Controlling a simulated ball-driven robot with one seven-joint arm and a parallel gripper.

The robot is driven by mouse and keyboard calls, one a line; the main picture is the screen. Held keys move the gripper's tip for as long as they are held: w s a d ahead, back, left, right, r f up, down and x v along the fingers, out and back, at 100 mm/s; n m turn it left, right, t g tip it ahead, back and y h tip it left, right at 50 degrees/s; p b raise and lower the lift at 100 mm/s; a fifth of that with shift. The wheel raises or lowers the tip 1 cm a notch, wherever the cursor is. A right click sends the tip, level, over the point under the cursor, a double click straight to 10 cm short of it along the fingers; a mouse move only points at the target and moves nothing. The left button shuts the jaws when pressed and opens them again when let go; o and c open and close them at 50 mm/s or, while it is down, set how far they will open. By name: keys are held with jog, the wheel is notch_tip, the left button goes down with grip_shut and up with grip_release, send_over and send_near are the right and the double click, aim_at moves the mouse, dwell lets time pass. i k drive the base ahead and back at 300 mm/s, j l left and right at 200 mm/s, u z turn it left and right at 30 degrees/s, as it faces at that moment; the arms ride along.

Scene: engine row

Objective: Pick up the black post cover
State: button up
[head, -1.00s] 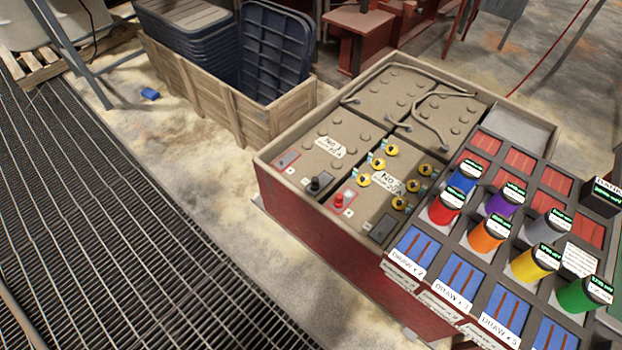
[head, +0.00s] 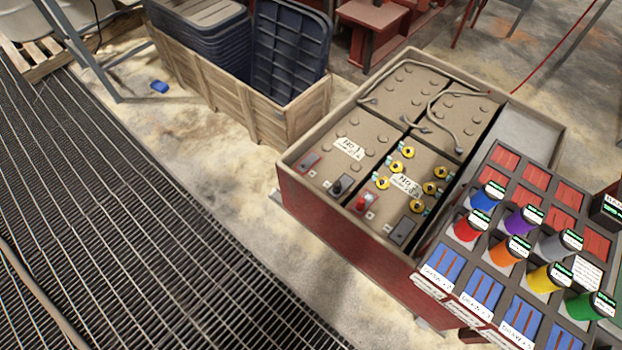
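A small black post cover (head: 337,187) stands on the front edge of the battery marked No. 1, inside the red battery box (head: 335,226). A red post cover (head: 362,203) stands to its right on the neighbouring battery. A flat dark grey piece (head: 402,231) lies at the front right corner of that neighbouring battery; I cannot tell what it is. My gripper is not in view, and nothing touches the black cover in this view.
A compartmented rack (head: 415,283) with coloured cylinders and cards stands at the right, close to the battery box. A wooden crate (head: 285,118) with dark blue bins stands behind left. Metal grating (head: 130,220) covers the left floor. A small blue object (head: 159,87) lies on the floor.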

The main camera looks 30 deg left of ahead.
aim_at(337, 188)
jog(key=i+j+u, duration=0.25)
jog(key=i+u, duration=0.3)
jog(key=i+j+z, duration=0.1)
jog(key=i+z, duration=0.2)
jog(key=i, duration=0.65)
